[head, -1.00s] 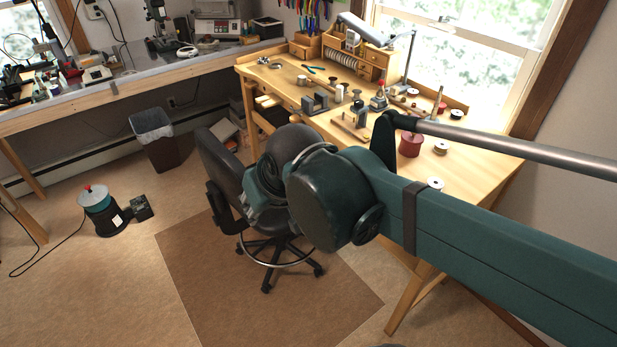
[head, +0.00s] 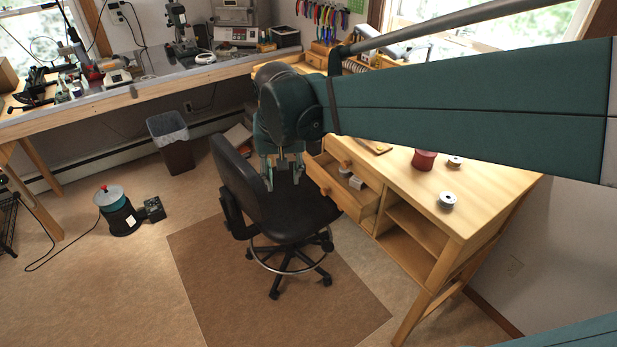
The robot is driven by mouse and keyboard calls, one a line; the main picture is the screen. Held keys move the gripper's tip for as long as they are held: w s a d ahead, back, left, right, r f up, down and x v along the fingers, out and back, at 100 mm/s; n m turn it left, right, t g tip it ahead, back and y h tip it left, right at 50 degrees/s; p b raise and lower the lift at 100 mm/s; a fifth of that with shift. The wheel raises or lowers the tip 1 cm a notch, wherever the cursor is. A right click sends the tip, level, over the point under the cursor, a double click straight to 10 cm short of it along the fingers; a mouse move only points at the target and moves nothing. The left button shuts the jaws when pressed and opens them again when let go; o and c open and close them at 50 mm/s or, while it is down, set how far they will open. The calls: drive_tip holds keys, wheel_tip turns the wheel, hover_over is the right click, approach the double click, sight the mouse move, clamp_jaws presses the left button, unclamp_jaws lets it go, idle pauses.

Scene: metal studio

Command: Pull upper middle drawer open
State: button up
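The wooden workbench (head: 490,195) has drawers on the side facing the chair. One drawer (head: 333,193) stands pulled out, with a round knob on its front and small pale items inside. Another wooden front with a round knob (head: 346,163) shows just above and behind it; I cannot tell which of the two is the upper middle drawer. My gripper (head: 283,184) hangs down left of the open drawer, over the chair. Its fingers look spread and empty, apart from the drawer. My arm hides much of the bench top.
The black office chair (head: 262,198) stands close in front of the drawers, on a brown mat (head: 225,285). A waste bin (head: 172,145) and a teal-topped machine (head: 118,210) stand left. Open shelves (head: 418,228) lie right of the drawers. The floor at front left is clear.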

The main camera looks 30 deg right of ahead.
drive_tip(key=w+d+f+m+g+p, duration=0.2)
drive_tip(key=w+d+f+m+g, duration=0.35)
drive_tip(key=w+d, duration=0.6)
drive_tip(key=w+d+f+m+g, duration=0.1)
drive_tip(key=w+d+f+m, duration=0.1)
drive_tip(key=d+f, duration=0.3)
drive_tip(key=w+d+f+m+g, duration=0.1)
drive_tip(key=w+d+f+m, duration=0.1)
drive_tip(key=d+f, duration=0.3)
drive_tip(key=shift+d+f+m+y+p, duration=0.35)
drive_tip(key=shift+f+m, duration=0.2)
drive_tip(key=shift+f, duration=1.25)
drive_tip(key=shift+a+g, duration=0.1)
drive_tip(key=shift+g, duration=0.15)
drive_tip(key=shift+b+x, duration=0.8)
drive_tip(key=shift+x, duration=3.05)
drive_tip(key=shift+c, duration=0.7)
